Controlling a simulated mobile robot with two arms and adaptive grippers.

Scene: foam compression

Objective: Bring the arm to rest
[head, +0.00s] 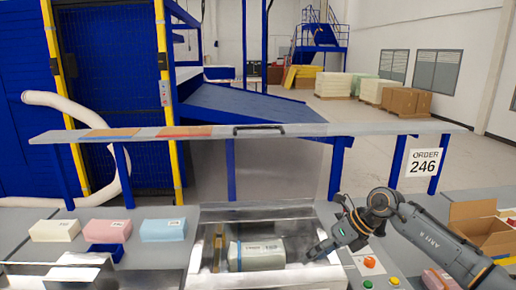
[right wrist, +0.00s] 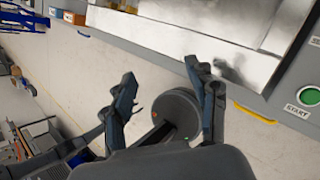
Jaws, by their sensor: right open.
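My right arm reaches in from the right in the head view. Its gripper (head: 318,252) is over the right part of the metal compression bay, to the right of a wrapped grey-green foam block (head: 262,254) and apart from it. In the right wrist view, the right gripper (right wrist: 165,92) has its two fingers spread wide with nothing between them; the floor and a dark round base show behind. My left gripper is not in view.
White (head: 55,230), pink (head: 108,231) and blue (head: 162,230) foam blocks lie on the counter at left. An open cardboard box (head: 485,230) stands at right. A shelf (head: 350,129) spans the back.

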